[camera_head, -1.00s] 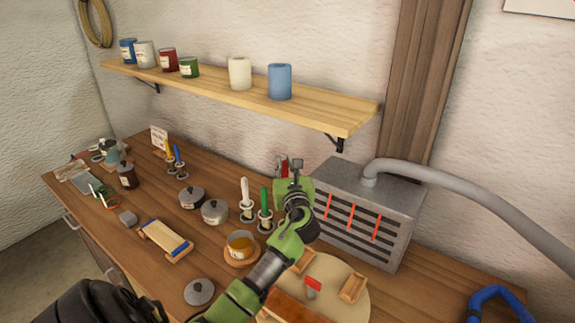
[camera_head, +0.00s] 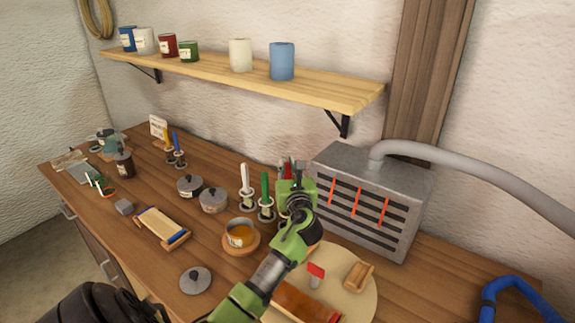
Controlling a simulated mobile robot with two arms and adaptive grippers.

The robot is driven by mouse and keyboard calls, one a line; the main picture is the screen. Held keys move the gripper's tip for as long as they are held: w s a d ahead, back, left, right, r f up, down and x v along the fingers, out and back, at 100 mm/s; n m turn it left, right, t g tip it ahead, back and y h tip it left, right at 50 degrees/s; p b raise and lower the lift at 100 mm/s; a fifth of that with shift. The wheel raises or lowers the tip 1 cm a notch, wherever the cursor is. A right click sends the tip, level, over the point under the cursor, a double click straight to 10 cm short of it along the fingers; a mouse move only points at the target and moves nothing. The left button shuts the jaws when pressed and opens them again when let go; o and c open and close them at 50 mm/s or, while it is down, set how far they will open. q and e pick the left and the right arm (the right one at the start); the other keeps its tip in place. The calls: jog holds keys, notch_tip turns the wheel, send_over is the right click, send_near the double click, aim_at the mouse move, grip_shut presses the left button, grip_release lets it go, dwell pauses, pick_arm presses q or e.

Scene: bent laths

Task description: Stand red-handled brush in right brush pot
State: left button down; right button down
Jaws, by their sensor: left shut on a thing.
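My left gripper (camera_head: 289,172) is up over the bench, beside the grey slotted heater box. It is shut on the red-handled brush (camera_head: 284,170), of which only a little red shows; the fingers and wrist hide the rest. On the wooden shelf above stand a cream pot (camera_head: 240,55) and, to its right, a blue pot (camera_head: 282,61). No brush shows standing in either, and their insides cannot be seen. The gripper is well below the blue pot and apart from it. My right gripper is not in view.
White (camera_head: 246,182) and green (camera_head: 266,190) upright sticks stand in small holders left of my gripper. The heater box (camera_head: 372,200), with its grey pipe (camera_head: 460,153), is close on the right. The shelf (camera_head: 330,88) overhangs the bench. An amber pot (camera_head: 240,233) sits in front.

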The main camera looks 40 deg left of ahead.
aim_at(288, 177)
pick_arm(q)
jog(key=shift+f+b, duration=1.2)
jog(key=shift+f, duration=1)
jog(key=c, duration=1.9)
grip_release()
jog(key=v, duration=1.2)
